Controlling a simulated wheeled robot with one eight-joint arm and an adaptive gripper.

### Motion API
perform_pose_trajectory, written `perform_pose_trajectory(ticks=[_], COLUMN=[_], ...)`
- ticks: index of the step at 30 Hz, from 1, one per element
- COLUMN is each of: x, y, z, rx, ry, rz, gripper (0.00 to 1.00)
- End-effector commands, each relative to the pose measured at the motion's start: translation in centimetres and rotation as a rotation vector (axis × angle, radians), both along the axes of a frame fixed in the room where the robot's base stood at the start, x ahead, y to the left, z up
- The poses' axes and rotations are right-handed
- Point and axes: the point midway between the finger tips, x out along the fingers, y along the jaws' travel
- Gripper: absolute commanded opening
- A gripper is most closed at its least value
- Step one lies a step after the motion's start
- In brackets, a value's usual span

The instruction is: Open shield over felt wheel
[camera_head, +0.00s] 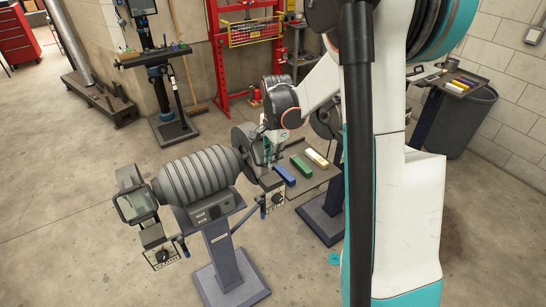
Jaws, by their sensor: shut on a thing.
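The bench machine (198,178) has a ribbed grey motor body and stands on a grey pedestal. A dark round wheel or wheel guard (240,142) shows at its right end; I cannot make out the felt surface. My gripper (267,160) is at this right end, reaching down from behind, and is shut on what seems to be the shield there. The gripper and arm hide most of that shield, so its angle is unclear. At the left end, a second shield with a dark-framed clear window (136,205) hangs tilted in front of its guard.
A blue bar (285,174), a green bar (301,166) and a cream bar (317,158) lie on a dark tray (322,178) right of the machine. Control boxes (160,257) hang below. My arm covers the right side. The floor in front is clear.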

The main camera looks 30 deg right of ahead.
Motion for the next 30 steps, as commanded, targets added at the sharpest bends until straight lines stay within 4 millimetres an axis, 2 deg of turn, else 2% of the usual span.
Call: perform_pose_trajectory(ticks=[18, 30], x=[-0.5, -0.6], y=[0.0, 0.0], z=[2.8, 3.7], rx=[-0.013, -0.018], ry=[0.385, 0.496], rz=[0.001, 0.001], gripper=[0.00, 0.00])
